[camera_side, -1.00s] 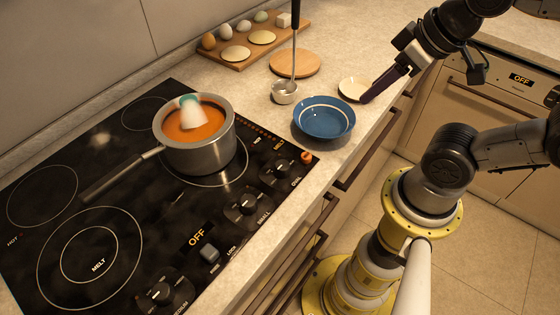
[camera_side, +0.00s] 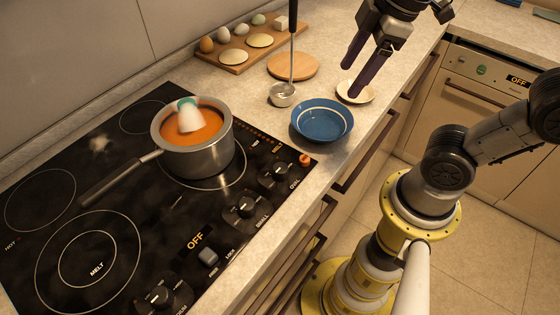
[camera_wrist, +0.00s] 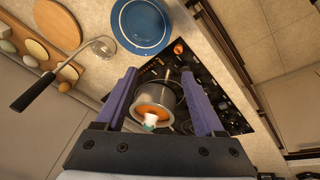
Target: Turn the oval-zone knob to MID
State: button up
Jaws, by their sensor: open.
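The oval-zone knob (camera_side: 275,175) is a black knob on the right edge of the cooktop in the side view, close to the "OVAL" label. Its pointer setting is too small to read. Other black knobs, the small-zone knob (camera_side: 244,206) and the medium-zone knob (camera_side: 158,298), sit along the same edge. My gripper (camera_side: 350,82) is open and empty, above the counter near the small cream dish, apart from the knob and up to its right. In the wrist view, my gripper's (camera_wrist: 159,74) two purple fingers are spread, with the cooktop seen beyond them.
A pot of orange soup (camera_side: 193,140) with a spatula-like thing in it stands on the cooktop (camera_side: 60,240). A blue bowl (camera_side: 322,119), a cream dish (camera_side: 355,93), a ladle (camera_side: 284,94) and a round board (camera_side: 293,66) are on the counter. The cooktop display (camera_side: 197,238) reads OFF.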

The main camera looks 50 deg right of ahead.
jog(key=w+a+n+g, duration=0.3)
jog(key=w+a+n, duration=0.2)
jog(key=w+a, duration=0.1)
jog(key=n+g, duration=0.1)
jog(key=n, duration=0.1)
send_near(280, 167)
jog(key=f, duration=0.9)
jog(key=shift+s+a, duration=0.15)
jog(key=shift+a, duration=0.1)
jog(key=shift+r, duration=0.1)
grip_shut()
